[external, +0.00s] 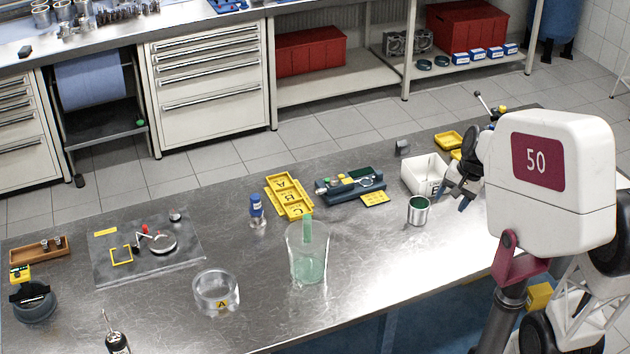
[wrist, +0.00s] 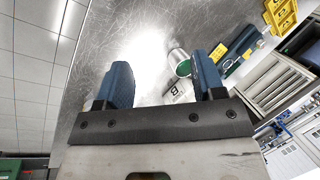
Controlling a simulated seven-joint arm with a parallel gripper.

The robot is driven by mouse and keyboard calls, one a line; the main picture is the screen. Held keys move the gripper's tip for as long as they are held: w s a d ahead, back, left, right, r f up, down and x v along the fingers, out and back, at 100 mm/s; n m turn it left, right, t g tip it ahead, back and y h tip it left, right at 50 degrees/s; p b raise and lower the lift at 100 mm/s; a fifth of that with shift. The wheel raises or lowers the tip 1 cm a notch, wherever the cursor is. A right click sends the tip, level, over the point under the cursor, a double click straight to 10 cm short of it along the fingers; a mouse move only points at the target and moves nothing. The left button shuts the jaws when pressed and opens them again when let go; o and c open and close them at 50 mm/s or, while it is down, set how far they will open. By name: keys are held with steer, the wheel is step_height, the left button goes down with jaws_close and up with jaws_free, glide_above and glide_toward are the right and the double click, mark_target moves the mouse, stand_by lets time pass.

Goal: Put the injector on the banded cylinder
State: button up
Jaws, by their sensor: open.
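My gripper (external: 458,201) is open and empty at the right of the bench, beside a white bin. In the wrist view its two blue-grey fingers (wrist: 163,78) stand wide apart. I cannot tell for sure which item is the injector; a small black piece with a thin metal tip (external: 117,340) stands at the lower left. A dark grey cylinder with a black band (external: 35,303) stands at the far left and may be the banded cylinder. Both are far from my gripper in the external view, and neither is clear in the wrist view.
Nearby are the white bin (external: 424,172), a metal can with green inside (external: 418,212) and a dark tray (external: 350,188). A tall clear beaker (external: 307,255), a clear ring (external: 216,290), a blue-capped bottle (external: 257,208) and a yellow lettered tray (external: 288,196) occupy mid-bench. A grey plate (external: 185,255) lies left.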

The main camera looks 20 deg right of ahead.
steer(key=s+a+f+n+h, duration=0.1)
steer(key=s+a+n+h, duration=0.2)
steer(key=s+a+n, duration=0.2)
steer(key=shift+s+a+f+n+t, duration=0.15)
steer(key=shift+s+f+n+t, duration=0.15)
steer(key=shift+s+n, duration=2.05)
steer(key=shift+s+m, duration=0.6)
steer(key=shift+m, duration=0.05)
